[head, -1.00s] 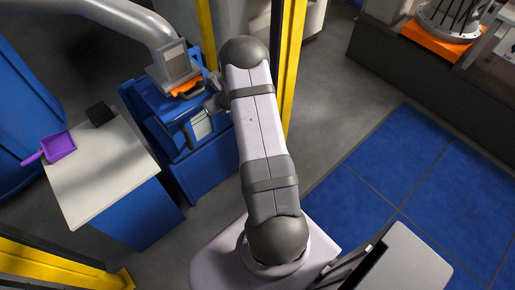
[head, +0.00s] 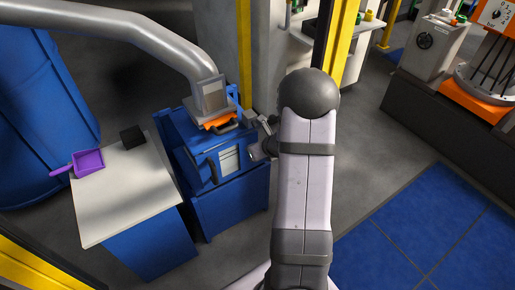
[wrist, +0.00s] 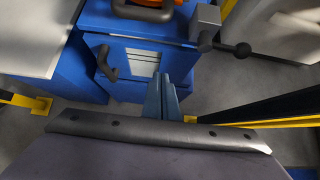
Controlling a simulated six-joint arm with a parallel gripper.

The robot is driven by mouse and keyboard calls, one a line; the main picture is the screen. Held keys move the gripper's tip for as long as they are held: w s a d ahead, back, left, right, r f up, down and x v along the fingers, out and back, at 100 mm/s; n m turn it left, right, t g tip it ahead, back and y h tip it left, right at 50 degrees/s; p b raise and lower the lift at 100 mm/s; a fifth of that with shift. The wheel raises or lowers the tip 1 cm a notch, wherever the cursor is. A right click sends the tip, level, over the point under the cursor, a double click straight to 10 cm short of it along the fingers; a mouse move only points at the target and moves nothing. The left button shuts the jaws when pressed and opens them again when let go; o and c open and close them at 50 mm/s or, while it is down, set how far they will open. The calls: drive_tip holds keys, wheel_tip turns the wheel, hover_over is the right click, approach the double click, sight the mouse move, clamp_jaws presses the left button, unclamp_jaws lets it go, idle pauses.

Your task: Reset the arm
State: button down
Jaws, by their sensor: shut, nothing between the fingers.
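My arm reaches up the middle of the head view, from the bottom edge to its dark rounded elbow. My gripper (wrist: 165,85) shows in the wrist view as two narrow fingers lying together, shut and empty. They point towards the front of the blue cabinet machine (wrist: 140,62), which also stands left of my arm in the head view (head: 203,160). The fingers appear clear of it, but the exact gap cannot be judged. In the head view my gripper cannot be made out clearly.
The machine carries an orange-handled part (head: 221,121) under a grey duct (head: 150,35). A white-topped table (head: 125,200) holds a purple dustpan (head: 88,162) and black block (head: 132,137). Yellow posts (head: 340,45) stand behind.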

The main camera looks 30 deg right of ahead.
drive_tip(key=shift+v, duration=1.75)
